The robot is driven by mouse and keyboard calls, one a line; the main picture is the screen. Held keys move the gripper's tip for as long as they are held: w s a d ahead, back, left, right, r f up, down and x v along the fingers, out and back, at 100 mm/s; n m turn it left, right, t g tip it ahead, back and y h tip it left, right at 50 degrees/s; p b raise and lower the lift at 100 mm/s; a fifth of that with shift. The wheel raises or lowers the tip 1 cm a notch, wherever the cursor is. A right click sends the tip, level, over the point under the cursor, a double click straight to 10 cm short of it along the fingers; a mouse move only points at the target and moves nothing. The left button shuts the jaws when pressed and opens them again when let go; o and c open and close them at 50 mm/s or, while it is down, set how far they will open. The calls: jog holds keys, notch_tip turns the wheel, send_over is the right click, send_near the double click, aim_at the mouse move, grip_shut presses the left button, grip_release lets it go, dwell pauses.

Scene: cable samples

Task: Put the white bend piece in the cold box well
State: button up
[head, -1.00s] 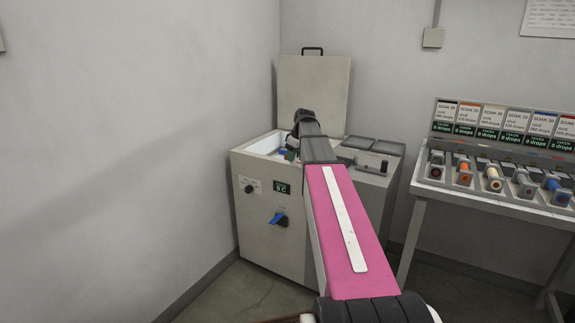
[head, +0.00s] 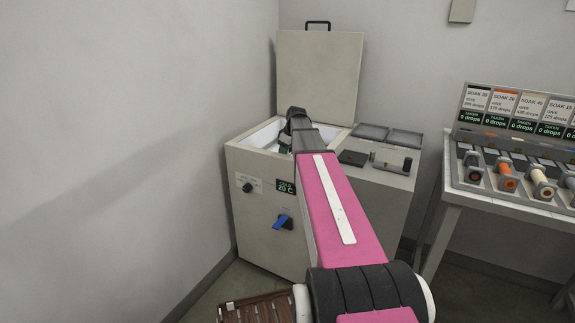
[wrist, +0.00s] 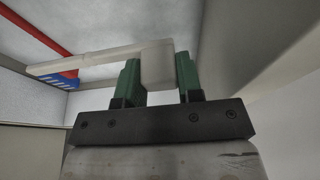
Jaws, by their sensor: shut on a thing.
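The cold box (head: 262,218) stands in the corner with its lid (head: 318,75) raised and its white-walled well (head: 262,134) open. My gripper (wrist: 160,70) has green fingers and is shut on the block end of a pale piece, which looks like the white bend piece (wrist: 95,62). Its thin strip sticks out to the left in the wrist view. In the head view my gripper (head: 285,143) is at the well opening, mostly hidden by my arm and the rim. The held piece cannot be made out there. I cannot tell whether it touches the well.
A red bar (wrist: 38,32) and a blue toothed part (wrist: 58,80) show near the strip's end. A dark block (head: 353,158) lies on the box top. A bench (head: 500,200) with spools and SOAK cards stands at right. A brown slatted thing (head: 255,311) shows at bottom.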

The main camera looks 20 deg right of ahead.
jog(key=shift+f, duration=4)
jog(key=shift+f, duration=0.1)
jog(key=o, duration=0.9)
jog(key=shift+o, duration=0.2)
jog(key=v, duration=1.2)
